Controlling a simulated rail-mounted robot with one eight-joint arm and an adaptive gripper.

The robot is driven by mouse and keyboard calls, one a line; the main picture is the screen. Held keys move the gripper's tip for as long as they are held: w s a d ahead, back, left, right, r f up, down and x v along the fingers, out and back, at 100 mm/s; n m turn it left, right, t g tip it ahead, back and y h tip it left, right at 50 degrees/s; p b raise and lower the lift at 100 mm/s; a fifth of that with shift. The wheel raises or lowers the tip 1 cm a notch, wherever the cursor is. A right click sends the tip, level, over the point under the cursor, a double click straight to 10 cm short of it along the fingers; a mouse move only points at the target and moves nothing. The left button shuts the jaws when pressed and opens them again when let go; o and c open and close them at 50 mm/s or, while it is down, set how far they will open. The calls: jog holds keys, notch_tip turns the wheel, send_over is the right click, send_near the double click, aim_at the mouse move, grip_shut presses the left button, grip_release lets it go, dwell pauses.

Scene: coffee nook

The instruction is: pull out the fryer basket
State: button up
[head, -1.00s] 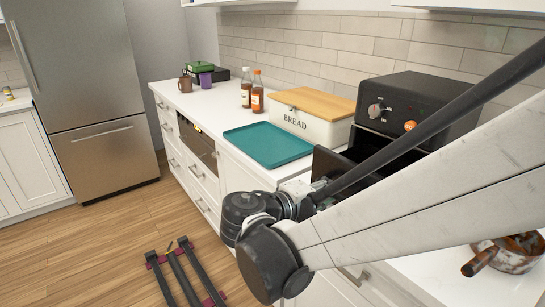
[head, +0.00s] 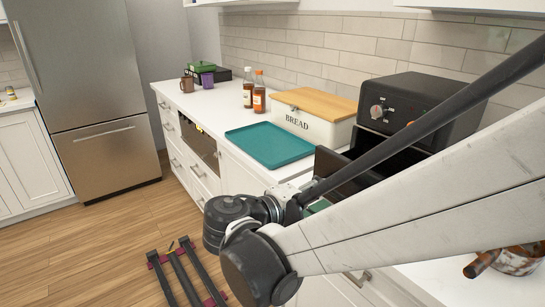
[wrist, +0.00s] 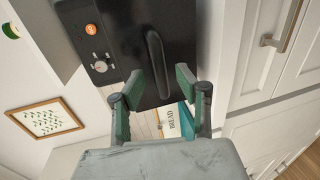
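The black air fryer (head: 408,95) stands on the counter against the tiled wall. Its dial panel (wrist: 94,45) shows in the wrist view. The fryer basket (head: 332,167) juts out from the fryer, with a dark gap behind its front. In the wrist view the basket front (wrist: 185,35) carries a black bar handle (wrist: 157,66). My gripper (wrist: 160,84) is open, its green-padded fingers spread on either side of the handle's lower end, and looks empty. In the head view only a green bit of my gripper (head: 318,206) shows; my arm hides much of the basket.
A white bread box (head: 312,122) with a wooden lid and a teal tray (head: 268,145) are left of the fryer. Two bottles (head: 259,92) stand behind the tray. A rusty pan (head: 520,262) is at the lower right.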

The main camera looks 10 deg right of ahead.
jog(key=v, duration=0.8)
jog(key=shift+a, duration=0.25)
jog(key=shift+s, duration=0.15)
jog(key=s+d+f+m+y+p, duration=0.1)
jog(key=s+d+f+m+y, duration=0.4)
jog(key=y, duration=0.9)
jog(key=s+d, duration=0.2)
jog(key=s, duration=0.1)
dwell(0.8)
